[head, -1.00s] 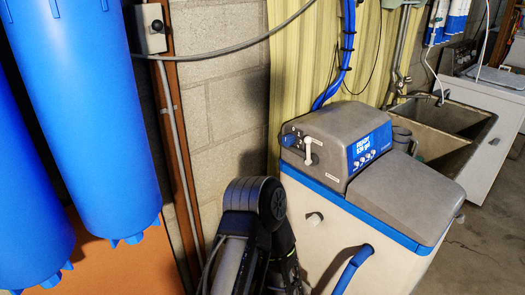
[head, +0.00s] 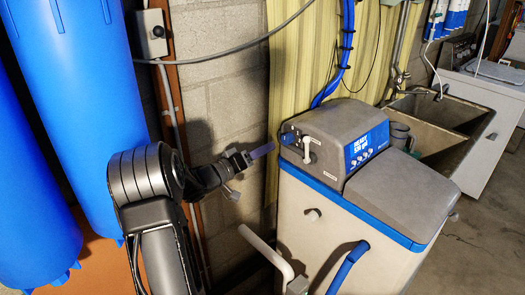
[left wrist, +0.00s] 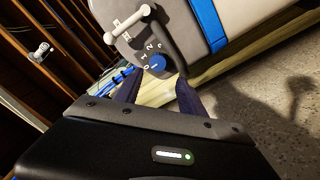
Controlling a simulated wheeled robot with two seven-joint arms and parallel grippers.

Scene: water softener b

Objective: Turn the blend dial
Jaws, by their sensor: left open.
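The blue blend dial (head: 289,138) sits on the left end of the grey softener head (head: 330,125), beside a white lever (head: 309,149). In the left wrist view the blue dial (left wrist: 157,62) shows with marks around it, and the white lever (left wrist: 127,22) is above left of it. My left gripper (head: 262,153) is open, just left of the dial, and points at it. In the left wrist view the gripper (left wrist: 158,92) has one finger on each side below the dial, with a gap between them and no clear contact. My right gripper is not in view.
The white softener cabinet (head: 325,225) stands below the head. A white pipe (head: 264,247) and a blue hose (head: 346,265) rise at its front. Blue tanks (head: 80,110) stand at the left. A block wall (head: 225,105) is behind my arm, and a sink (head: 440,125) is at the back right.

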